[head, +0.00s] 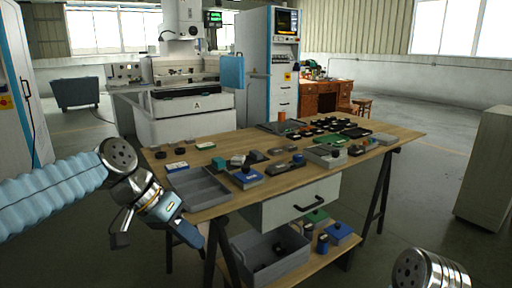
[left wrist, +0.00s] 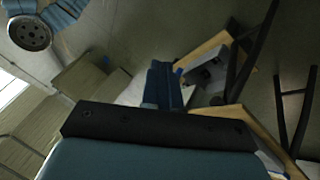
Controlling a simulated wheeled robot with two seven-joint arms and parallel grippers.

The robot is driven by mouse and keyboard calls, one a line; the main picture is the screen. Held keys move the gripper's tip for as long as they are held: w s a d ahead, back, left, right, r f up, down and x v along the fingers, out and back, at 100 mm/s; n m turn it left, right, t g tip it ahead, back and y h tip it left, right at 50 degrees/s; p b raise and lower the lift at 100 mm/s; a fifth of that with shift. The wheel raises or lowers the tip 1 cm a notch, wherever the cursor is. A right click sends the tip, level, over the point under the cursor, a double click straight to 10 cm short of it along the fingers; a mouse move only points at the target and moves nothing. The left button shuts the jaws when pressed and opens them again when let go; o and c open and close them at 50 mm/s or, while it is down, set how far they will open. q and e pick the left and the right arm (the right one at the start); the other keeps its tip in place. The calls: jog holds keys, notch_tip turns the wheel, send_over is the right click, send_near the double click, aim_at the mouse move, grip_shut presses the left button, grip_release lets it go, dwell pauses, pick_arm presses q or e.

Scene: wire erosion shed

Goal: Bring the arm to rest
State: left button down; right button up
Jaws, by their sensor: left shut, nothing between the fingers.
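My left arm comes in from the left in the head view. Its gripper (head: 188,232) hangs in front of the workbench's (head: 215,208) near left corner, pointing down and to the right. The gripper is shut and empty. In the left wrist view its closed blue fingers (left wrist: 163,84) show at the centre, with nothing between them. Of my right arm only a rounded metal link shows at the bottom right of the head view. The right gripper is not in view.
The wooden workbench carries a grey tray (head: 221,200), a blue box (head: 247,181) and several small parts. A grey bin (head: 248,248) stands on its lower shelf. A trestle leg is close to the left gripper. A grey cabinet (head: 488,170) stands at right. Floor between bench and cabinet is clear.

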pick_arm(q)
notch_tip(320, 180, down, 32)
jog(key=w+d+f+n+y, duration=0.1)
jog(key=w+n+y, duration=0.1)
jog(key=n, duration=0.3)
jog(key=s+d+f+n, duration=0.1)
jog(key=s+f+n, duration=0.1)
jog(key=s+f, duration=1.4)
jog(key=shift+s+f+n+g+y, duration=0.3)
jog(key=shift+f+g, duration=0.1)
jog(key=shift+f, duration=0.4)
jog(key=shift+d, duration=0.1)
